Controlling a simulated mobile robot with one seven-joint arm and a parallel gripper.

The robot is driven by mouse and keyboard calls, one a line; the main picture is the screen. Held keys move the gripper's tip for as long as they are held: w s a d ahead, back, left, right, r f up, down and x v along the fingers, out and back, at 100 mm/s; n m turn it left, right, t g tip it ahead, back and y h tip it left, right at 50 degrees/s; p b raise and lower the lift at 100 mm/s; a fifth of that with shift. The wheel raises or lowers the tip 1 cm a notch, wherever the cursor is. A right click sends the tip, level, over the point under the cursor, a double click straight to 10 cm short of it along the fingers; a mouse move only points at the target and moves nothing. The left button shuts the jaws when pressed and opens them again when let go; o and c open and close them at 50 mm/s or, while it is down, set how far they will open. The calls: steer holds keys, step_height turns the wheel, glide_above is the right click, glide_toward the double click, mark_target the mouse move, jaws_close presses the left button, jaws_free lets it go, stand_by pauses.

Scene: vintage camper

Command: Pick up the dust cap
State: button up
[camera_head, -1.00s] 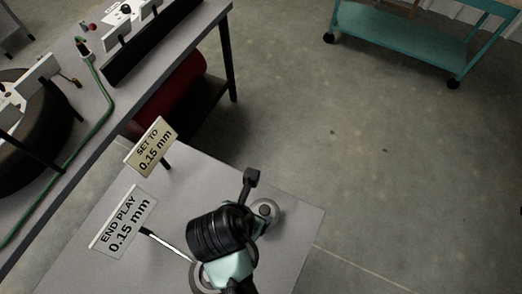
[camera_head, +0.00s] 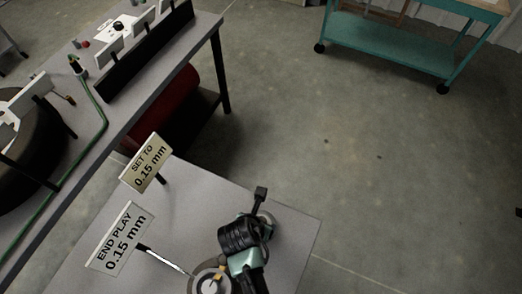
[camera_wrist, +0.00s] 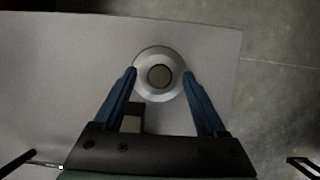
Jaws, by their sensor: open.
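A round, flanged metal piece with a darker raised centre, which looks like the dust cap (camera_wrist: 160,92), lies on the grey table top. In the wrist view it sits between my gripper's two blue fingertips (camera_wrist: 160,73), with a gap on each side. My gripper is open and empty above it; I cannot tell the exact height. In the head view the cap (camera_head: 269,221) shows only at its right edge, as my black wrist hides the rest.
A second round metal part (camera_head: 196,286) with an orange piece lies at the table's front. Two signs, "END PLAY 0.15 mm" (camera_head: 121,238) and "SET TO 0.15 mm" (camera_head: 147,163), stand at left. A bench (camera_head: 150,85) holds a tyre; a teal cart (camera_head: 395,45) stands behind.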

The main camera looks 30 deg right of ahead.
steer(key=shift+w+d+f, duration=0.1)
steer(key=shift+f, duration=0.1)
jaws_close()
stand_by(0.3)
stand_by(1.0)
